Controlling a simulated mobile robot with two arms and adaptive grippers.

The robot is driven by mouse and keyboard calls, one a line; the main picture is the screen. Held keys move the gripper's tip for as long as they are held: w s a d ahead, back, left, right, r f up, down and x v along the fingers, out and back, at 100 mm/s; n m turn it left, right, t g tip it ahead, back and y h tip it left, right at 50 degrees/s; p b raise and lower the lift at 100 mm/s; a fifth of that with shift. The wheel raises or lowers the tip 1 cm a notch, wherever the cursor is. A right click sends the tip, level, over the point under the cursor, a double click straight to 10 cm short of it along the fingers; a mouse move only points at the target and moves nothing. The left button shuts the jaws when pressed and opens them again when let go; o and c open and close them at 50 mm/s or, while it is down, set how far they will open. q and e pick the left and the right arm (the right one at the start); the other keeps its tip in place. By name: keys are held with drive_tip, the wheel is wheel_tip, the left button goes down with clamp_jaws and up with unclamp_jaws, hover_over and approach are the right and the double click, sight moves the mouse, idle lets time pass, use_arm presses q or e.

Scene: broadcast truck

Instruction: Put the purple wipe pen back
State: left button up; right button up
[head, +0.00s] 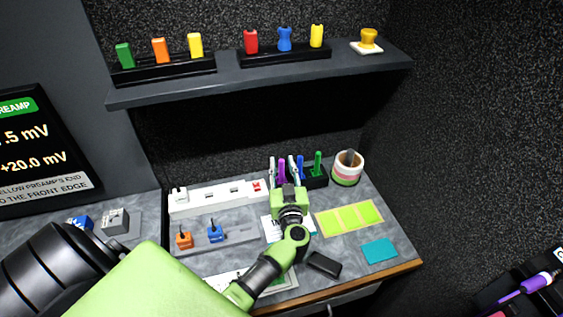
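The purple wipe pen (281,172) stands roughly upright at the left end of a black pen rack (316,181) at the back of the desk. My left gripper (283,168) reaches in from the front. Its two pale fingers stand on either side of the purple pen, with what looks like a gap on each side, so it appears open around it. The gripper's green body hides the pen's lower end and the rack's left part, so I cannot tell how the pen sits there. My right gripper is not in view.
Blue (301,168) and green (318,164) pens stand close right of the gripper. A striped cup (347,168) is beside the rack. A white power strip (217,197) lies left. A shelf (260,76) overhangs the back. A purple-handled item (530,286) lies lower right.

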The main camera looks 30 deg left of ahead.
use_arm(q)
drive_tip(key=v, duration=1)
drive_tip(key=shift+s+b, duration=0.15)
drive_tip(key=shift+b, duration=0.2)
drive_tip(key=shift+d, duration=0.2)
